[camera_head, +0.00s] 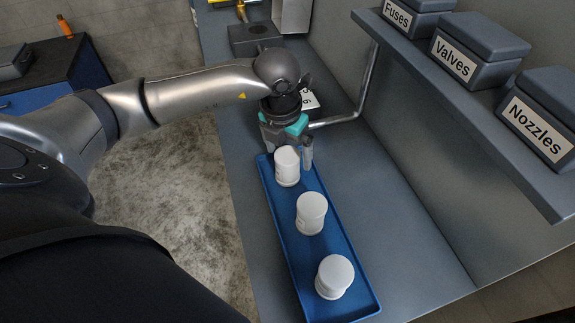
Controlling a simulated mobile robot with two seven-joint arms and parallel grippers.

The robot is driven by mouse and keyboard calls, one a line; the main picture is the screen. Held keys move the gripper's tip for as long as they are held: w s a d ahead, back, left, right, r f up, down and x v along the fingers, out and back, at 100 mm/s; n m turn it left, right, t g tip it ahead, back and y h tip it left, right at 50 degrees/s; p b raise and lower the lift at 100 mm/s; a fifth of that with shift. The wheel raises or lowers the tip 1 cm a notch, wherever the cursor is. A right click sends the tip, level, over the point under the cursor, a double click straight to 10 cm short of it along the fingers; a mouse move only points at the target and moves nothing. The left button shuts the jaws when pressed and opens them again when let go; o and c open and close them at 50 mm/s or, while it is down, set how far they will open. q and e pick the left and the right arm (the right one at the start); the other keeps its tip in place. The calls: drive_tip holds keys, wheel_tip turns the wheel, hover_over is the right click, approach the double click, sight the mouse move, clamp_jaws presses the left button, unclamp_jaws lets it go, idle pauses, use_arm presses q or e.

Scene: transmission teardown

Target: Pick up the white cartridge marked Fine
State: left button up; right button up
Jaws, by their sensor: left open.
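Three white cartridges stand in a row in a blue tray (333,252) on the grey bench: a far one (287,168), a middle one (311,214) and a near one (334,277). No marking can be read on any of them, so I cannot tell which is Fine. My left gripper (288,155) is open and points down at the far end of the tray. Its fingers are beside the far cartridge's top, one to the left and one to the right. I cannot tell whether they touch it. My right gripper is not in view.
A shelf (480,105) on the right holds boxes labelled Fuses (397,18), Valves (470,55) and Nozzles (540,118). A bent metal pipe (367,85) supports it behind my gripper. A white sign (309,99) is partly hidden. The bench right of the tray is clear.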

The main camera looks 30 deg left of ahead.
use_arm(q)
wheel_tip(320, 180, down, 5)
drive_tip(key=shift+w+r, duration=0.1)
drive_tip(key=shift+w, duration=0.05)
drive_tip(key=c, duration=1.4)
drive_tip(key=shift+r, duration=0.1)
